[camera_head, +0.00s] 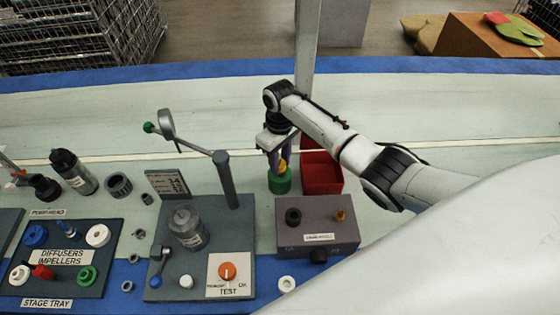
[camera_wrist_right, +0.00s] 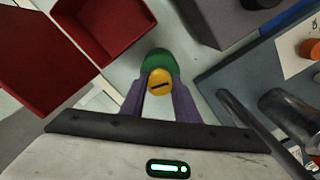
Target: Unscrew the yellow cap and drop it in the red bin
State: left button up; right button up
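The yellow cap (camera_wrist_right: 160,82) has a dark slot across its top and sits over a round green base (camera_wrist_right: 158,60). In the head view the green base (camera_head: 280,184) stands on the bench, with a little of the cap showing above it. My right gripper (camera_head: 279,160) reaches down over it. Its purple fingers (camera_wrist_right: 160,88) flank the cap closely and appear shut on it. The red bin (camera_head: 322,180) is open-topped and stands just right of the green base. It also shows in the wrist view (camera_wrist_right: 120,45). My left gripper is not visible.
A grey box with knobs (camera_head: 290,240) stands in front of the bin. A test stand (camera_head: 240,200) with a lever and a clear jar (camera_head: 188,228) is left of my gripper. The stage tray (camera_head: 60,285) is far left. The bench behind is clear.

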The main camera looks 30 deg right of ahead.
jog(key=shift+o, duration=0.2)
jog(key=shift+n, duration=1.8)
jog(key=n, duration=0.3)
jog(key=shift+n, duration=1.9)
